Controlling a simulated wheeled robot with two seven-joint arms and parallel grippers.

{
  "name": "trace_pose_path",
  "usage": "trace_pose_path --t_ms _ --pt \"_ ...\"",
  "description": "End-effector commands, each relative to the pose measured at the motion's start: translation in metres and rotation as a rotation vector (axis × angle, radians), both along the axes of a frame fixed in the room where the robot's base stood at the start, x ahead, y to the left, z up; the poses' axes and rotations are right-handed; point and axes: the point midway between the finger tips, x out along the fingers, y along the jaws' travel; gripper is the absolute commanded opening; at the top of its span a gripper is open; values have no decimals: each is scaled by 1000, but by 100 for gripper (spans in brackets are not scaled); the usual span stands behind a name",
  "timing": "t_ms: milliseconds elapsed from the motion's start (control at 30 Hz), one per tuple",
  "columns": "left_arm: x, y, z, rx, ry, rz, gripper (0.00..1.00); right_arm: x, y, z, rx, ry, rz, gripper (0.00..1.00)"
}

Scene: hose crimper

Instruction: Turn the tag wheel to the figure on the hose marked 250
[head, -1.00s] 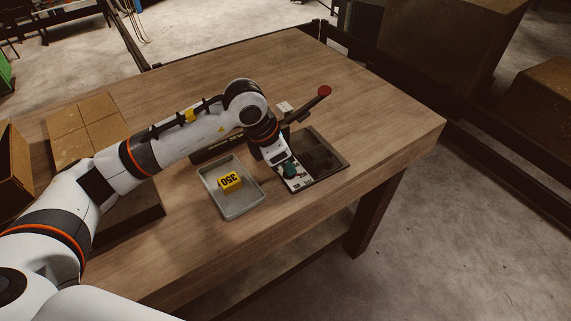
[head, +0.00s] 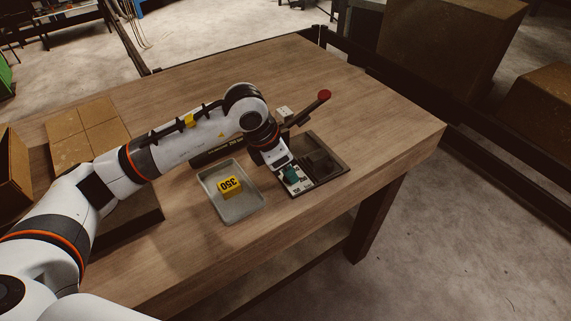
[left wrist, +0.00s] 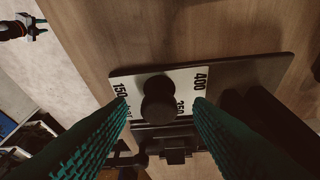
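My left gripper (head: 291,175) is over the white figure plate of the crimper on the table. In the left wrist view its two green fingers (left wrist: 163,103) stand apart on either side of a round black knob (left wrist: 159,102), the tag wheel, with gaps to both. The plate (left wrist: 184,78) shows 150 at left, 400 at right and a partly covered figure, seemingly 250, beside the knob. My right gripper (left wrist: 38,25) shows small, prongs apart, in the left wrist view.
A grey tray (head: 242,213) left of the crimper holds a yellow block marked 350 (head: 230,186). The crimper's lever with a red knob (head: 324,95) rises behind it. Cardboard boxes (head: 88,130) stand at the left. The table's far and right parts are clear.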

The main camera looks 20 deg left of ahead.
Motion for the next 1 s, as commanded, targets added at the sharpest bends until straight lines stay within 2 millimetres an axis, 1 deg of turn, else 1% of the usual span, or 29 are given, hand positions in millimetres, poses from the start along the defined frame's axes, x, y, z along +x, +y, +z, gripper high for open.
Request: trace_pose_path --t_ms 133,233,333,500,700,833,1000 --pt "0 1 2 0 0 0 47 0 0 -1 0 0 0 36" --pt "-2 3 10 -1 -2 -1 47 0 0 -4 -1 0 0 36" --pt "-7 9 25 1 -5 0 47 0 -1 -9 -1 0 0 36" --pt "-16 20 60 0 -6 1 47 0 -1 -18 -1 1 0 36" --pt "-26 30 94 0 -4 0 47 0 -1 -25 -2 1 0 36" --pt "-29 33 106 0 -2 1 47 0 -1 -26 -2 1 0 36" --pt "-31 35 111 0 0 0 47 0 -1 -26 -2 1 0 36"
